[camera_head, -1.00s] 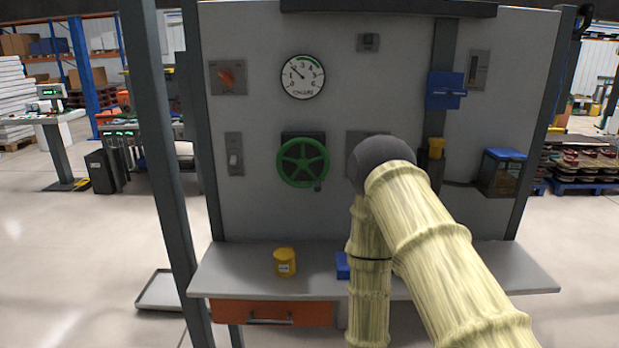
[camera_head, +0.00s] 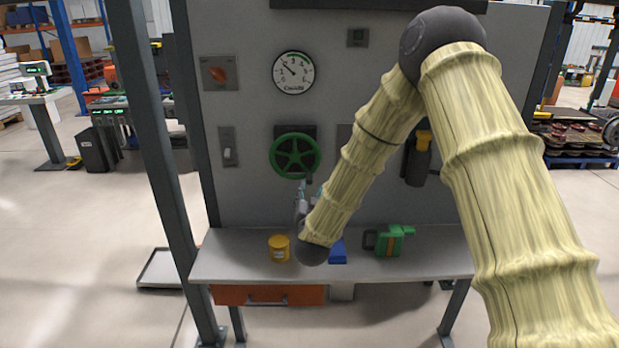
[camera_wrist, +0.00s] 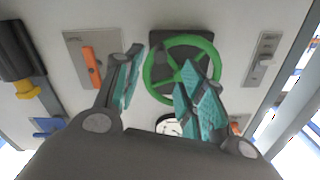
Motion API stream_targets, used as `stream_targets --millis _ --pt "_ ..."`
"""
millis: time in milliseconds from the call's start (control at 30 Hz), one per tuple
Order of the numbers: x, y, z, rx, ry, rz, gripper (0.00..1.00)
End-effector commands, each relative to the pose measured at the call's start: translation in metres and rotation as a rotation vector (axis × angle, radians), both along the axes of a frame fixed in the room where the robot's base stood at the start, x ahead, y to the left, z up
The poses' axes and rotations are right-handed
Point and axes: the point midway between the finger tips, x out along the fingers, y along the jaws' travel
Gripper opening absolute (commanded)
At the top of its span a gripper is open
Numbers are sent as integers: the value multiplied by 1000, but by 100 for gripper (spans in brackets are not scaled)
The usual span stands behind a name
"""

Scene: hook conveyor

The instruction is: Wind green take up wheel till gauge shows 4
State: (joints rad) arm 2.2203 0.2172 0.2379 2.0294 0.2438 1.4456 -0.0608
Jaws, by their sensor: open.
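The green take-up wheel (camera_head: 295,155) is mounted upright on the grey panel, with a small dark handle at its lower right rim. The round white gauge (camera_head: 293,73) is above it; its needle points up-left, roughly between 1 and 2. My gripper (camera_head: 312,193) is just below the wheel's lower right, partly hidden by my forearm. In the wrist view, my open gripper (camera_wrist: 160,68) has its teal-padded fingers in front of the wheel (camera_wrist: 152,82), the right one overlapping it. I cannot tell whether they touch it. The gauge (camera_wrist: 168,126) is partly hidden there.
The bench (camera_head: 225,262) holds a yellow pot (camera_head: 279,248), a blue box (camera_head: 338,253) and a green tool (camera_head: 392,241). An orange lever (camera_wrist: 91,67) sits beside the wheel in the wrist view.

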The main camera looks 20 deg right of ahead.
Motion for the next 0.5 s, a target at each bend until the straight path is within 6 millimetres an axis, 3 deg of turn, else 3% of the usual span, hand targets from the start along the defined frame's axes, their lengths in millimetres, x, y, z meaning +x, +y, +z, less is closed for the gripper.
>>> stream_targets --millis 300,500 --pt "50 -15 2 0 2 1 40" --pt "73 -21 1 0 2 1 40"
